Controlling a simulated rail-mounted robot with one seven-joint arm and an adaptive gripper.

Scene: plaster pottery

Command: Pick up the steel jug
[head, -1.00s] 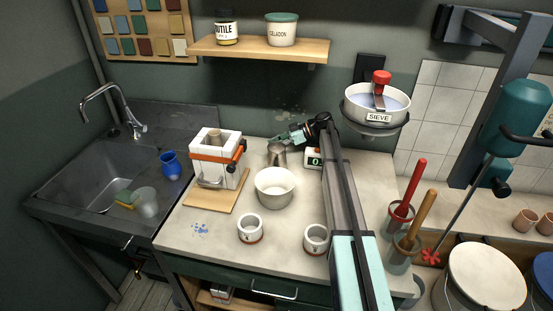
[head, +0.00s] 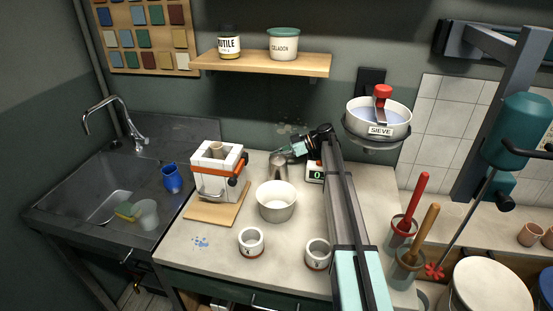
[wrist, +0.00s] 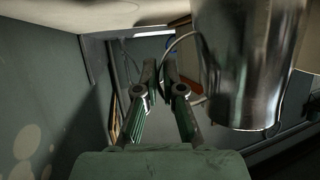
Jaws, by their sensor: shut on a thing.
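The steel jug (head: 278,168) is at the back of the pale worktop in the head view, behind the white bowl. My gripper (head: 283,154) reaches to it from the right, at its upper part. In the wrist view the jug (wrist: 245,65) fills the upper right, and its base is out of frame. Its thin handle (wrist: 180,40) curves over to my gripper's fingertips (wrist: 160,75), which are shut on it. I cannot tell whether the jug's base touches the worktop.
The white bowl (head: 277,203) stands in front of the jug. A white mould with an orange clamp (head: 214,168) is to the left. A scale with a green display (head: 315,175) is close on the right. The sieve (head: 378,118) hangs above right. A wooden shelf (head: 262,66) is above.

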